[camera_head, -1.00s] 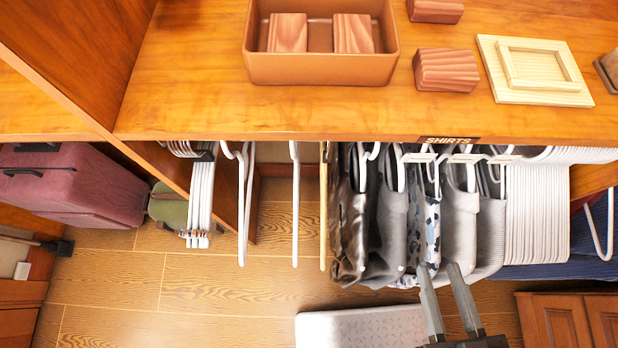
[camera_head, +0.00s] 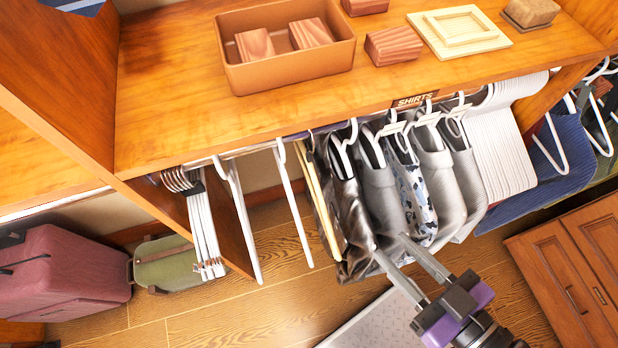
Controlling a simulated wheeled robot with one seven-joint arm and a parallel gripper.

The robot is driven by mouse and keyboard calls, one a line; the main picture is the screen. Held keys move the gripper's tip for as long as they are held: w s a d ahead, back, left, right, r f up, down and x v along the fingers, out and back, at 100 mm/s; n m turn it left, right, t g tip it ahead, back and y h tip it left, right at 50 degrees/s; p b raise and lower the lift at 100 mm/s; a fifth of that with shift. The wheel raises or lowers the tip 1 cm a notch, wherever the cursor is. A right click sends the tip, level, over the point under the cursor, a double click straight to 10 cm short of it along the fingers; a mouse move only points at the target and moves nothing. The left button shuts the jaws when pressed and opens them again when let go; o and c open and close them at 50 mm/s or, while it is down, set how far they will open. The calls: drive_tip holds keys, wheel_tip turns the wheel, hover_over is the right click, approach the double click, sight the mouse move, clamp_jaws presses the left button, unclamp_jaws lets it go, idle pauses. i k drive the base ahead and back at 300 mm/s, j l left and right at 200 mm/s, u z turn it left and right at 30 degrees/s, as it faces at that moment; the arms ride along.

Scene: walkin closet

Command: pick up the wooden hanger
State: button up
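The wooden hanger (camera_head: 319,204) is a pale yellow, thin hanger seen nearly edge-on. It hangs from the rail under the shelf, between a white hanger (camera_head: 293,203) on its left and a dark shiny garment (camera_head: 352,225) on its right. Its hook is partly hidden near the shelf edge. My gripper (camera_head: 390,246) reaches in from the lower right. Its two long grey fingers are apart with nothing seen between them. The fingertips are right of the wooden hanger, in front of the lower part of the hanging clothes, and apart from the hanger in the picture.
Several shirts (camera_head: 431,180) and white hangers crowd the rail to the right. The wooden shelf (camera_head: 180,110) above carries an orange tray (camera_head: 290,75) and wood blocks. A pink suitcase (camera_head: 60,275) and green bag (camera_head: 165,264) stand lower left. Floor shows below the hangers.

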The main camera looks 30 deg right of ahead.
sight(313, 183)
drive_tip(key=k+j+z, duration=0.2)
drive_tip(key=j, duration=0.2)
drive_tip(key=k+j+z, duration=0.15)
drive_tip(key=j, duration=0.2)
drive_tip(key=k+j+z, duration=0.2)
drive_tip(key=j, duration=0.15)
